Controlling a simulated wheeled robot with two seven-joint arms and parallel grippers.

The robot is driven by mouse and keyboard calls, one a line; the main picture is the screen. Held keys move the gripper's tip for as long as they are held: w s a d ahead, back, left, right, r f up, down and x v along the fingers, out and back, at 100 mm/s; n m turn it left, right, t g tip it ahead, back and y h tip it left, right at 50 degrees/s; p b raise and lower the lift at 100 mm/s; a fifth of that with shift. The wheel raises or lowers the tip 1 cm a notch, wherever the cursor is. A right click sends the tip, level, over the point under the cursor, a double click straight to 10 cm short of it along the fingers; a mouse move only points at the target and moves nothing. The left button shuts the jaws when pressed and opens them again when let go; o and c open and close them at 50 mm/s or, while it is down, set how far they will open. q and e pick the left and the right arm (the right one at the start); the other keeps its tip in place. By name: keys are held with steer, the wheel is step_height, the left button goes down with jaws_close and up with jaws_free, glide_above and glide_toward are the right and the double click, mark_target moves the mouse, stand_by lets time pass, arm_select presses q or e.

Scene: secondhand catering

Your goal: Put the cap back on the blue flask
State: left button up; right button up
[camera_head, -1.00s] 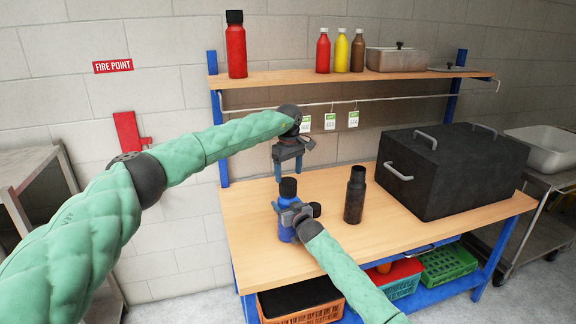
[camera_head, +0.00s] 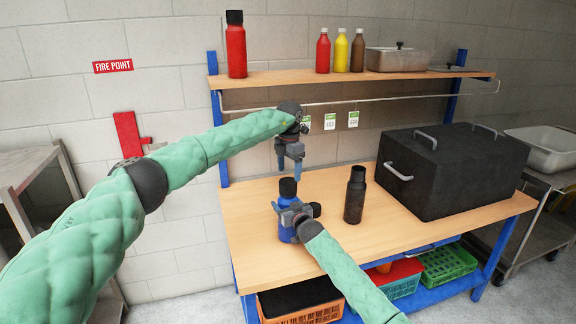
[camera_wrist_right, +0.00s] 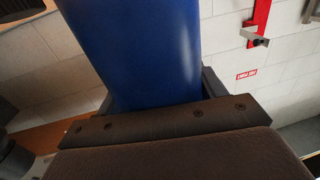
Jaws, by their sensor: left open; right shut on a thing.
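The blue flask (camera_head: 285,232) stands upright on the wooden table, with a black cap (camera_head: 288,187) sitting on its top. Whether the cap is fully seated cannot be told. My right gripper (camera_head: 290,216) is shut around the flask's body from the front right. In the right wrist view the blue flask (camera_wrist_right: 140,50) fills the space between the fingers. My left gripper (camera_head: 290,172) is open, pointing down above the flask, with its fingertips just over or beside the cap; contact cannot be told.
A dark bottle (camera_head: 355,195) stands right of the flask, and a large black box (camera_head: 455,175) fills the table's right side. A shelf (camera_head: 350,77) above holds a red flask (camera_head: 236,45) and several bottles. The table (camera_head: 270,275) is clear in front.

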arm_select(q)
steer(key=n, duration=0.8)
steer(key=shift+r+n, duration=0.15)
steer(key=shift+n, duration=0.15)
steer(key=n, duration=0.7)
steer(key=shift+r, duration=0.2)
steer(key=n, duration=0.4)
steer(key=shift+r, duration=0.1)
steer(key=n, duration=0.4)
steer(key=shift+a+r+n, duration=0.1)
steer(key=shift+n, duration=0.2)
steer(key=n, duration=0.8)
steer(key=shift+a+r, duration=0.1)
steer(key=shift+r, duration=0.05)
